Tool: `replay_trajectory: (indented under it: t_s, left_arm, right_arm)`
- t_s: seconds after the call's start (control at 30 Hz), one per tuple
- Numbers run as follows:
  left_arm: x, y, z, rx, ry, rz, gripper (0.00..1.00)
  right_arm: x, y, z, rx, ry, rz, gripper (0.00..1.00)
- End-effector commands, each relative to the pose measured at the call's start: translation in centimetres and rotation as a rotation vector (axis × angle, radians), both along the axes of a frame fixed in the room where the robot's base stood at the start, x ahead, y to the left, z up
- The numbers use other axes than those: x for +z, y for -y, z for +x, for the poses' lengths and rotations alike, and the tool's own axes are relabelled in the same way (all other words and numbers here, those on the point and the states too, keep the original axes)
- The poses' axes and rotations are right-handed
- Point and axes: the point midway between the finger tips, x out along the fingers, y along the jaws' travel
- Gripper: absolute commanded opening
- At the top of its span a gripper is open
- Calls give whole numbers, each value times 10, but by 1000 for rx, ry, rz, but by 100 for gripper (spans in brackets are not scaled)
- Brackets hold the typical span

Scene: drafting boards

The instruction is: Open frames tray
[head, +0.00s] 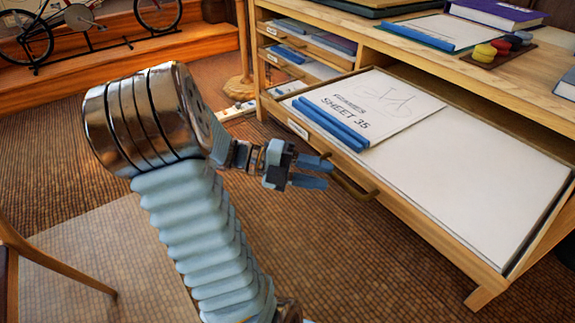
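The frames tray (470,175) is a wide, shallow wooden drawer with a pale floor, standing out from the cabinet at the right. A sheet (372,106) marked "FRAMES SHEET 35" and blue rolls or strips (330,124) lie at its left end. A curved brass handle (358,190) is on its front. My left gripper (322,173) is at the handle's left end, with its two blue fingers apart. Fingertips and handle overlap in the picture; I cannot tell whether they touch. My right gripper is out of view.
Smaller trays (300,62) sit in the cabinet left of the frames tray. The worktop (545,65) above holds a purple book (496,13), a blue-edged board and a paint palette. A chair (12,245) stands at the left. The carpet before the tray is clear.

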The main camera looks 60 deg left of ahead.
Motion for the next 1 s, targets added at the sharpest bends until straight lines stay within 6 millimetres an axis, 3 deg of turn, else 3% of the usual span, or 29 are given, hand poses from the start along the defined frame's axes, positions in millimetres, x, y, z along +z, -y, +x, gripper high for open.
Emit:
replay_trajectory:
  t_s: [0.2, 0.4, 1.0]
  left_arm:
    - [6, -39, -37, 5, -3, 1, 36]
    - [11, -59, -58, 2, -2, 0, 36]
    - [13, -64, -63, 0, -1, -1, 36]
  right_arm:
    - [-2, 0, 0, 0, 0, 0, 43]
    - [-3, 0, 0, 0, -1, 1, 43]
    - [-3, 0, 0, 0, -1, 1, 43]
